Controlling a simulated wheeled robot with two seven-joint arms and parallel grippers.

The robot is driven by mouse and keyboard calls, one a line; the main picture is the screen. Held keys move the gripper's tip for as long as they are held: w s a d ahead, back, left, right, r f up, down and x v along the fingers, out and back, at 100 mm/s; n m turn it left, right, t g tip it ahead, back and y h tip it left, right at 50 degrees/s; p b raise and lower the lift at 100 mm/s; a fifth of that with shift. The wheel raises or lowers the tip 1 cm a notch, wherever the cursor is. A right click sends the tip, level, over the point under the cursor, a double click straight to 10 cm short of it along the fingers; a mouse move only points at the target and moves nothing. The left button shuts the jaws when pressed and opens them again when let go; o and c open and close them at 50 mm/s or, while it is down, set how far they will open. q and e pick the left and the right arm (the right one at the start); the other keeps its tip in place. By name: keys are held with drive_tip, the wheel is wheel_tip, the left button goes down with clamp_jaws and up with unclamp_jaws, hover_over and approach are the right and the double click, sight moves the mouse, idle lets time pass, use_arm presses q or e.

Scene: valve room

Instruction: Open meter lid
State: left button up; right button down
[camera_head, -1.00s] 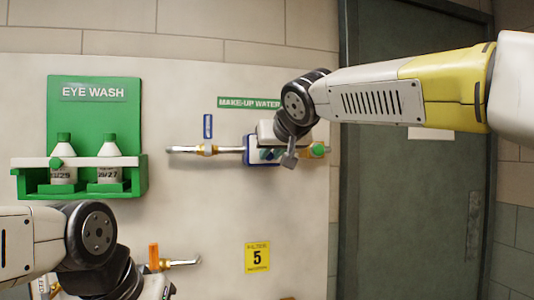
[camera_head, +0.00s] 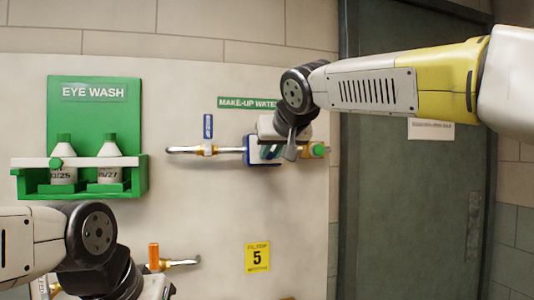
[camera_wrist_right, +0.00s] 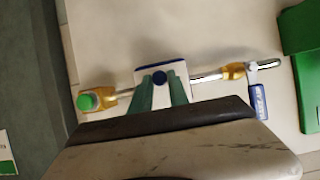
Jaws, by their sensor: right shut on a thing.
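The meter (camera_head: 250,157) is a small box with a blue edge on the pipe under the make-up water sign. In the right wrist view it shows as a pale, blue-edged face (camera_wrist_right: 143,71) with a dark blue round part, which I take for the lid's knob (camera_wrist_right: 157,77). My right gripper (camera_head: 268,151) is at the meter, hiding much of it. Its two green fingers (camera_wrist_right: 160,82) are shut on the lid part at the meter's front. The lid's angle is hard to tell. My left gripper (camera_head: 157,288) is low at the left, its fingers out of frame.
A green eye wash station (camera_head: 95,115) with two bottles is on the wall at left. A blue tag (camera_head: 208,126) and a green-capped brass fitting (camera_head: 316,150) flank the meter. A lower orange-handled valve (camera_head: 154,255) is near my left arm. A dark door (camera_head: 410,220) stands at right.

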sight(270, 156)
drive_tip(key=shift+s+d+r+g+h, duration=0.15)
drive_tip(key=shift+r+g, duration=0.35)
drive_tip(key=shift+g, duration=0.55)
drive_tip(key=shift+s+a+r+g+h, duration=0.1)
drive_tip(key=shift+s+r+g+h, duration=0.25)
drive_tip(key=shift+g, duration=0.75)
drive_tip(key=shift+s+d+r+g+h, duration=0.1)
drive_tip(key=shift+r+g, duration=0.5)
drive_tip(key=shift+g, duration=0.45)
